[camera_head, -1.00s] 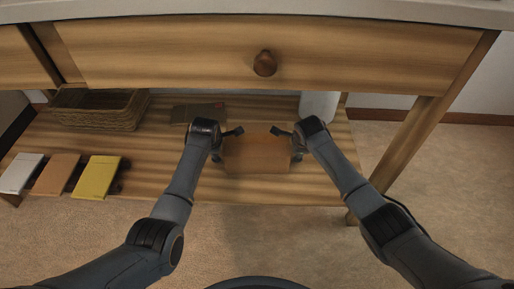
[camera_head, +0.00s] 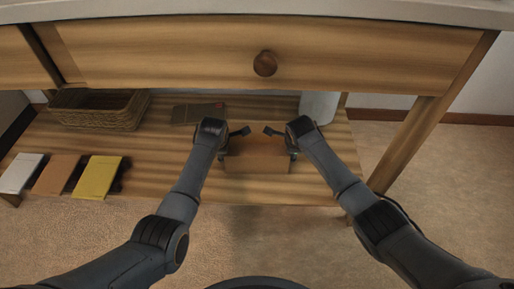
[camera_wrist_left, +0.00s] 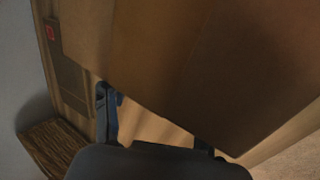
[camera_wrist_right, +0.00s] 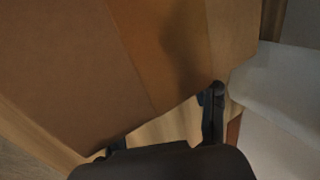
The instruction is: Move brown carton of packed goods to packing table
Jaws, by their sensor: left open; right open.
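The brown carton (camera_head: 257,160) sits on the wooden lower shelf of a table, between my two grippers. My left gripper (camera_head: 233,142) is open at its left side, and my right gripper (camera_head: 279,142) is open at its right side. The carton fills much of the left wrist view (camera_wrist_left: 200,60) and right wrist view (camera_wrist_right: 120,70), very close to both grippers. I cannot tell whether they touch it. The table's pale top (camera_head: 400,9) and drawer front (camera_head: 170,55) are above; whether this is the packing table is unclear.
On the shelf (camera_head: 150,150), a wicker basket (camera_head: 100,119) stands at the back left, with white (camera_head: 21,172), orange (camera_head: 56,174) and yellow (camera_head: 96,177) items in front. A flat brown item (camera_head: 197,113) and a white cylinder (camera_head: 319,106) are behind the carton. The drawer overhangs the shelf.

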